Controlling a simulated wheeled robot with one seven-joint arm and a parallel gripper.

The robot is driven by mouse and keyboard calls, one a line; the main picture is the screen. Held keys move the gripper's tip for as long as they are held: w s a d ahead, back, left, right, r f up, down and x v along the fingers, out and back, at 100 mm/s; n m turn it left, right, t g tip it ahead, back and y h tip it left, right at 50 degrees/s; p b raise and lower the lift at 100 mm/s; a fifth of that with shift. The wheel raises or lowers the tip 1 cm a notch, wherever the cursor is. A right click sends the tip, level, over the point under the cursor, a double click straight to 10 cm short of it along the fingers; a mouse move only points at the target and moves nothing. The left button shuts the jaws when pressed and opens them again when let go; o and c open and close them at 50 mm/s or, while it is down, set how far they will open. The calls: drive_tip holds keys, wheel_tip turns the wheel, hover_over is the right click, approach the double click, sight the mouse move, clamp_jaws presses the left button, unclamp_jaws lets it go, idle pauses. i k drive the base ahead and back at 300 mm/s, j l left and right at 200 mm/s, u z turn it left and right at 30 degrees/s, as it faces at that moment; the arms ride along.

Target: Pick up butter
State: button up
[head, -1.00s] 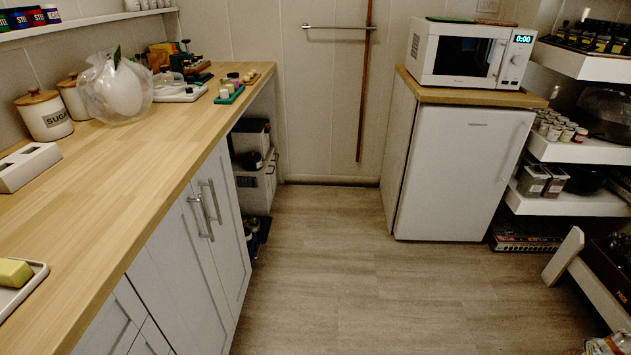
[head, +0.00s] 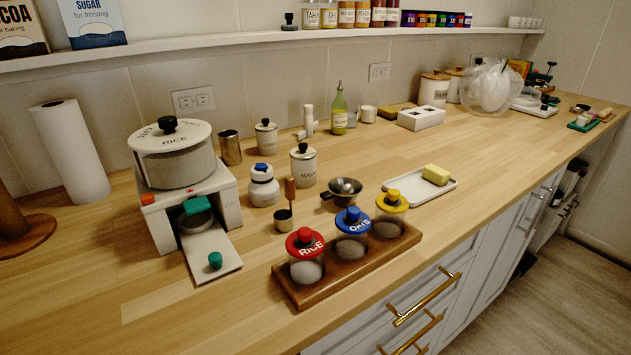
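A yellow block of butter (head: 436,174) lies on a white tray (head: 403,189) with a raised rim. The tray rests on the wooden counter, right of the middle in the head view. The butter sits toward the tray's right end and nothing covers it. My gripper is not in the head view.
A wooden rack (head: 346,258) with several lidded jars stands in front of the tray, near the counter edge. A rice dispenser (head: 175,153) stands further left. Bare counter (head: 480,155) lies right of the tray.

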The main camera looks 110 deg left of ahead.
sight(439, 176)
drive_tip(key=u, duration=3.5)
